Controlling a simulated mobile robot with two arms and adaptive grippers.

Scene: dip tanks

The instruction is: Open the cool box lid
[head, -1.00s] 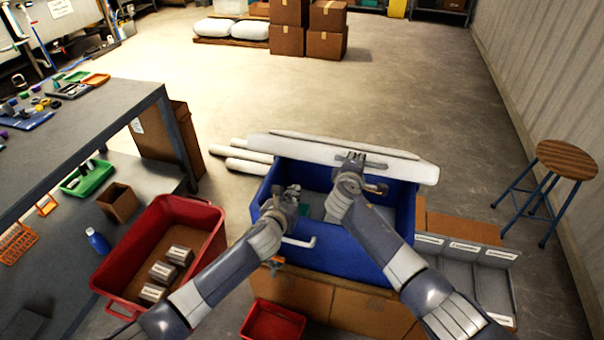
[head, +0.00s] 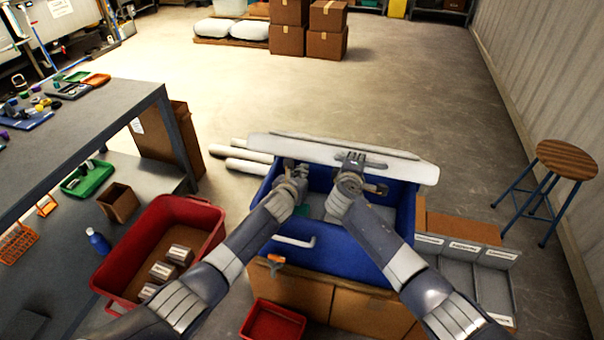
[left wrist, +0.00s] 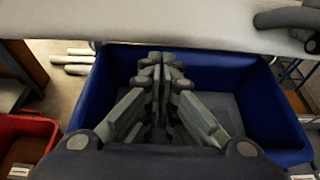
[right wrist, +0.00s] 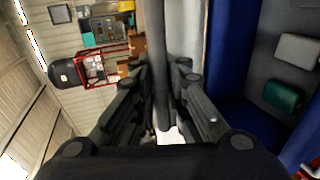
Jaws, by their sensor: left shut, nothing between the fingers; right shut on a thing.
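The cool box is a blue open-topped tub (head: 365,257) with its white lid (head: 300,150) raised along the far rim. The lid also shows across the top of the left wrist view (left wrist: 180,25). My right gripper (head: 352,162) is at the lid's near side, shut on a grey bar-like part (right wrist: 156,60) that seems to belong to the lid. My left gripper (head: 292,170) is shut and empty over the box's far left part, just in front of the lid. Inside the box lie a green item (right wrist: 282,95) and a pale item (right wrist: 298,50).
A red crate (head: 215,215) with several labelled blocks stands left of the box, beside a grey workbench (head: 130,95). A small red bin (head: 272,322) is in front. Grey labelled bins (head: 465,268) and a stool (head: 567,160) are at the right.

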